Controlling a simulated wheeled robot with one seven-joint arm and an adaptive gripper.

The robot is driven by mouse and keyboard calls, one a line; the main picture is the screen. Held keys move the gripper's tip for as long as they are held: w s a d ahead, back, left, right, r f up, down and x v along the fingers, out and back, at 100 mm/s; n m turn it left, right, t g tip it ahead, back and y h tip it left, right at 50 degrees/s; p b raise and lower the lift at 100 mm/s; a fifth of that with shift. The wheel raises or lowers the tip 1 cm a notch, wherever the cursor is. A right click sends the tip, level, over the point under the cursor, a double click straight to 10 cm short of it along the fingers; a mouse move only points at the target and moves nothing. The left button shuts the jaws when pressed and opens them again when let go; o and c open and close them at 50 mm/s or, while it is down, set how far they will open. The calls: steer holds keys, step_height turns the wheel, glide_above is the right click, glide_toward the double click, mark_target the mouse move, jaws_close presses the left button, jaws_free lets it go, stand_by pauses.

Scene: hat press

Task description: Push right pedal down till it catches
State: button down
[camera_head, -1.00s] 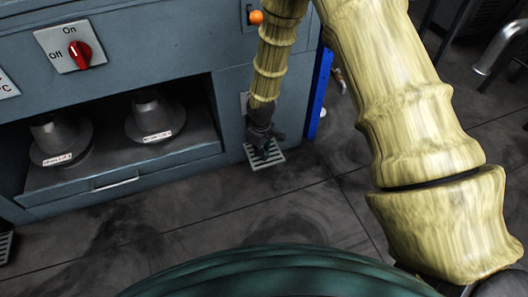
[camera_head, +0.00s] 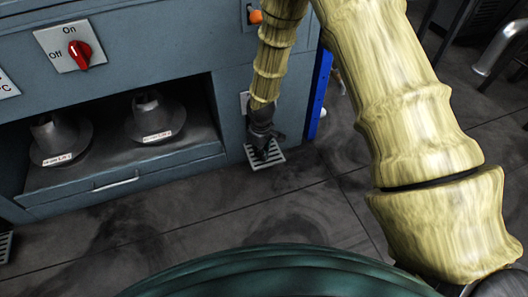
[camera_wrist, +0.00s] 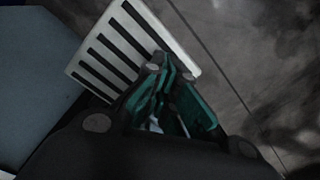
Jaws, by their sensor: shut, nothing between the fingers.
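The right pedal (camera_head: 278,158) is a pale slotted plate at the foot of the grey-blue press, near its right corner. It also shows in the wrist view (camera_wrist: 92,52) at the upper left. My gripper (camera_head: 264,154) is shut and empty, pointing down at the pedal. In the wrist view its green fingertips (camera_wrist: 168,68) overlap the pedal's edge. They look to be at or just above the plate; I cannot tell whether they touch it. The gripper hides the pedal's middle in the head view. Whether the pedal is caught is not visible.
Another slotted pedal (camera_head: 4,246) shows at the far left edge. The press front (camera_head: 180,45) has a red switch (camera_head: 79,54) and a shelf with two metal hat forms (camera_head: 154,118). A blue panel (camera_head: 320,92) stands right of the gripper. The floor in front is clear.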

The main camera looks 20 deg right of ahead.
steer(key=shift+f+b, duration=1.8)
steer(key=shift+f, duration=5.8)
steer(key=shift+r, duration=0.1)
step_height(320, 180, up, 6)
steer(key=p, duration=0.5)
